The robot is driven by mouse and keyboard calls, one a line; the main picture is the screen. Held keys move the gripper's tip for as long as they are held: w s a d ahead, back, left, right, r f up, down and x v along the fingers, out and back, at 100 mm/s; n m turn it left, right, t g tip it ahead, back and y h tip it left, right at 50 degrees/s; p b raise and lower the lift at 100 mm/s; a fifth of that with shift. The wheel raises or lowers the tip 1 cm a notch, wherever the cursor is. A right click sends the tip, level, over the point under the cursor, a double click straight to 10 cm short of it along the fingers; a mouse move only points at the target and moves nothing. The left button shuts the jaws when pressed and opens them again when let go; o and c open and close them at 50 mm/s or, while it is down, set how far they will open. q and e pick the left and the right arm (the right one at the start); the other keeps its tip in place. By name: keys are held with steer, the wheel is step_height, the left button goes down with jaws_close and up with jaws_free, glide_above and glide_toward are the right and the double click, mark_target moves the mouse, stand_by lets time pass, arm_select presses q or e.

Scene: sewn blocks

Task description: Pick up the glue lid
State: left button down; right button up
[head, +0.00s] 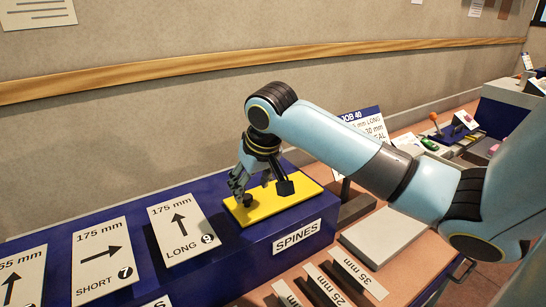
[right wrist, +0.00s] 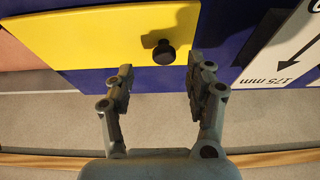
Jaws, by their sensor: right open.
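The glue lid appears to be the flat yellow plate (head: 300,191) with a round black knob (head: 247,201), lying on the blue block marked SPINES. In the right wrist view the yellow plate (right wrist: 95,40) fills the upper left and the black knob (right wrist: 164,53) stands near its edge. My right gripper (head: 240,184) is over the plate's left end, by the knob. In the right wrist view its two fingers (right wrist: 160,68) are apart, and the knob shows between and just beyond the fingertips. Nothing is between the pads. My left gripper is not in view.
Cards reading 175 mm LONG (head: 183,229) and SHORT (head: 103,259) lie on the blue block left of the plate. The wall (head: 120,130) with a wooden rail is close behind. Size cards (head: 358,273), a JOB 40 sign (head: 366,123) and a pale slab (head: 385,238) are to the right.

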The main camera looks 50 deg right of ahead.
mark_target(247, 197)
steer(key=x, duration=0.3)
steer(key=shift+w+a+f+p, duration=0.1)
steer(key=shift+a+f+p, duration=0.2)
steer(key=shift+p, duration=0.1)
steer(key=shift+w+f, duration=0.1)
steer(key=shift+f, duration=0.1)
steer(key=c, duration=0.6)
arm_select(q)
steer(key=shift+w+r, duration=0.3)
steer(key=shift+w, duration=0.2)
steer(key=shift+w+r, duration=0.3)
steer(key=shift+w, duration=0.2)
arm_select(e)
jaws_close()
